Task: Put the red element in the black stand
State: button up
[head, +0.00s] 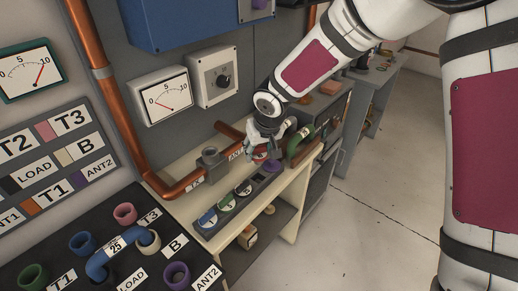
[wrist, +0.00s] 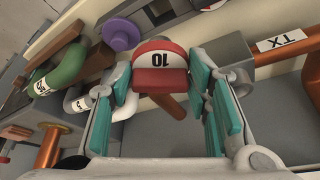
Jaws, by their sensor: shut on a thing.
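The red element (wrist: 160,78) has a red and white cap marked 10, seen upside down in the wrist view. It sits between the teal pads of my gripper (wrist: 165,95), which is shut on it. In the head view my gripper (head: 264,146) is over the shelf, with a bit of the red element (head: 262,154) showing below it. The black stand (head: 216,226) is a long dark holder on the shelf just below my gripper. It holds blue (head: 208,217), green (head: 226,202), black (head: 243,190) and purple (head: 271,166) elements.
A grey socket block (head: 210,157) on a copper pipe stands left of the stand; the block also shows in the wrist view (wrist: 221,58). A green curved pipe (head: 300,139) is close right of my gripper. A patch panel (head: 60,262) fills the lower left.

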aim_at(259, 164)
jog(key=shift+w+f+b, duration=0.15)
jog(key=shift+f+b, duration=1.65)
jog(key=shift+f, duration=0.3)
jog(key=shift+f+b, duration=0.7)
jog(key=shift+f, duration=0.1)
jog(key=shift+f+b, duration=1.9)
jog(key=shift+b, duration=0.55)
jog(key=o, duration=1.3)
jog(key=shift+s, duration=0.2)
jog(key=v, duration=1.2)
jog(key=shift+w+d+r, duration=0.1)
jog(key=shift+w, duration=0.1)
